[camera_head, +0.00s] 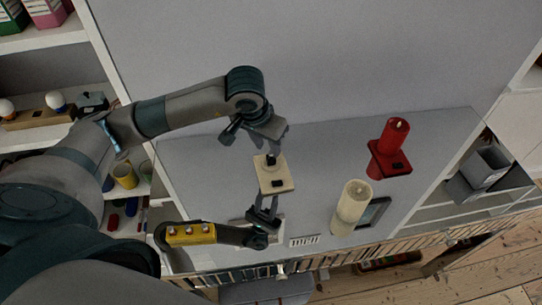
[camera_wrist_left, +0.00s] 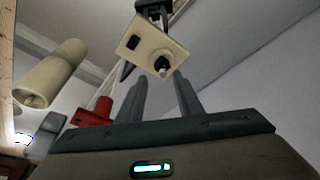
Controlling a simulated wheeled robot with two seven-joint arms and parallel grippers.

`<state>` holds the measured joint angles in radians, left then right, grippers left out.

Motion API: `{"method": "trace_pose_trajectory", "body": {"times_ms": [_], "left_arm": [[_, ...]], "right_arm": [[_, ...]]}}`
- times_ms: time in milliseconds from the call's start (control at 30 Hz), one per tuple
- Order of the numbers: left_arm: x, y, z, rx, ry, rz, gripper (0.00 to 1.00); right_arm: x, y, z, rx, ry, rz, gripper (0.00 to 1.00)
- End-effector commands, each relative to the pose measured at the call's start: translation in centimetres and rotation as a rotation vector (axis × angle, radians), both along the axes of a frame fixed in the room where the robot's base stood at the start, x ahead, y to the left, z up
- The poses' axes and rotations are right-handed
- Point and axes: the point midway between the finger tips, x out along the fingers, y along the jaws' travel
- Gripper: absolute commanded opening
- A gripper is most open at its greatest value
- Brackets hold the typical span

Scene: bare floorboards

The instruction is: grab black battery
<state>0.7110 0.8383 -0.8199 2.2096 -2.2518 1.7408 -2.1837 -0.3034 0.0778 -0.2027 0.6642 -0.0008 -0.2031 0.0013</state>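A small cream board (camera_head: 264,183) is held above the grey surface. A short black cylinder, which looks like the black battery (camera_head: 270,160), stands out from its face; in the left wrist view the battery (camera_wrist_left: 162,64) sits in a pale ring on the board (camera_wrist_left: 148,36). My right gripper (camera_head: 265,207) appears shut on the board's near edge.
A red candle (camera_head: 395,135) on a dark red base and a cream candle (camera_head: 351,208) stand right on the grey surface (camera_head: 320,150). A dark frame (camera_head: 374,213) lies behind the cream candle. Shelves with small items are at left, and a grey box (camera_head: 485,168) is at right.

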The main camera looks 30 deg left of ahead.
Motion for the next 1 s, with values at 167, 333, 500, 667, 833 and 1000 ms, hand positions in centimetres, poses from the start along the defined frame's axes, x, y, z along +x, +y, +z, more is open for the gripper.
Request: {"method": "trace_pose_trajectory", "body": {"times_ms": [167, 333, 500, 667, 833, 1000], "left_arm": [[0.2, 0.0, -0.1, -0.001, 0.000, 0.001, 0.33], [0.7, 0.2, -1.0, 0.000, 0.003, 0.002, 0.33], [1.6, 0.3, -2.7, -0.001, 0.005, 0.002, 0.33], [2.1, 0.3, -4.3, -0.001, 0.001, 0.001, 0.33], [2.3, 0.3, -4.7, 0.000, 0.000, 0.000, 0.33], [2.3, 0.3, -4.7, 0.000, 0.000, 0.000, 0.33]], "right_arm": [[-0.1, 0.0, 0.3, 0.001, 0.001, 0.000, 0.31], [-1.2, -0.2, 0.8, -0.006, 0.029, 0.000, 0.31], [-3.5, -0.9, 1.8, -0.018, 0.075, -0.003, 0.31], [-3.2, -1.0, 2.2, -0.017, 0.068, -0.004, 0.31], [-2.3, -0.9, 2.3, -0.015, 0.053, -0.004, 0.31], [-2.1, -0.9, 2.3, -0.015, 0.051, -0.003, 0.31]]}}
